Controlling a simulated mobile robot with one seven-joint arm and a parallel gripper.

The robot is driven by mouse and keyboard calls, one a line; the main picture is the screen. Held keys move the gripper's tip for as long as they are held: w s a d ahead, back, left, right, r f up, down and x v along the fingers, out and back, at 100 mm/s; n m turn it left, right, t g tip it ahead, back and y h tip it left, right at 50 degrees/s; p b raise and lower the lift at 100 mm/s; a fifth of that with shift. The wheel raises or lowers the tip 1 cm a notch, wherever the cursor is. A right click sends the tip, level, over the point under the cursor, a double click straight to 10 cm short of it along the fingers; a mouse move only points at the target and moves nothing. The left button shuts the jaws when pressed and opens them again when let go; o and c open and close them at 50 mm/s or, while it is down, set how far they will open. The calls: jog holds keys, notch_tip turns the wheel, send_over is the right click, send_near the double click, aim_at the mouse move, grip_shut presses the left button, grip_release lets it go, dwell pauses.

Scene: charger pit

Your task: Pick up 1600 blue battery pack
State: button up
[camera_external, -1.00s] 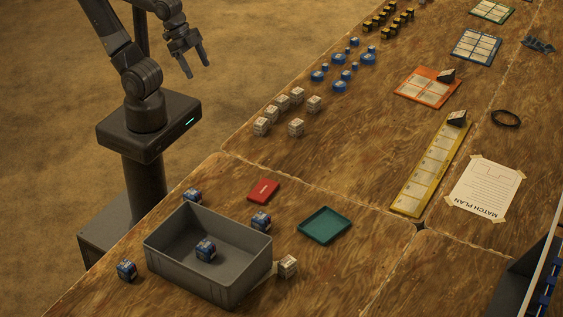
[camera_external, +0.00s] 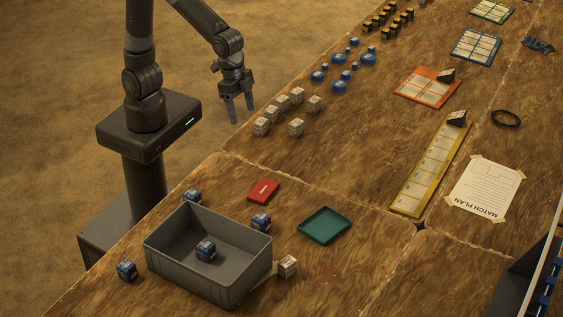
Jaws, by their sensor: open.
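Several small blue battery packs are at the near left of the table. One blue pack (camera_external: 206,250) lies inside the grey bin (camera_external: 197,281). One blue pack (camera_external: 192,196) stands behind the bin, one blue pack (camera_external: 261,221) beside its right rear side, and one blue pack (camera_external: 127,270) to its left. Their labels are too small to read, so I cannot tell which is marked 1600. My gripper (camera_external: 241,119) is open and empty, pointing down just beyond the table's left edge, left of the white blocks and well away from the packs.
A red flat box (camera_external: 263,191) and a teal tray (camera_external: 325,225) lie behind the bin. A white block (camera_external: 288,266) stands right of it. Several white blocks (camera_external: 296,127) and blue round pieces (camera_external: 340,86) stand farther back. A yellow strip (camera_external: 430,170) lies right; bare wood lies between.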

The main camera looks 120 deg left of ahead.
jog(key=w+d+f+g, duration=0.2)
jog(key=w+d+f, duration=0.3)
jog(key=w+f, duration=0.35)
send_near(261, 216)
jog(key=shift+w+d+g, duration=0.1)
jog(key=shift+w+g, duration=0.15)
jog(key=shift+g, duration=0.05)
notch_tip(261, 216, down, 11)
jog(key=shift+d+f, duration=0.1)
jog(key=shift+f, duration=0.05)
jog(key=c, duration=1.2)
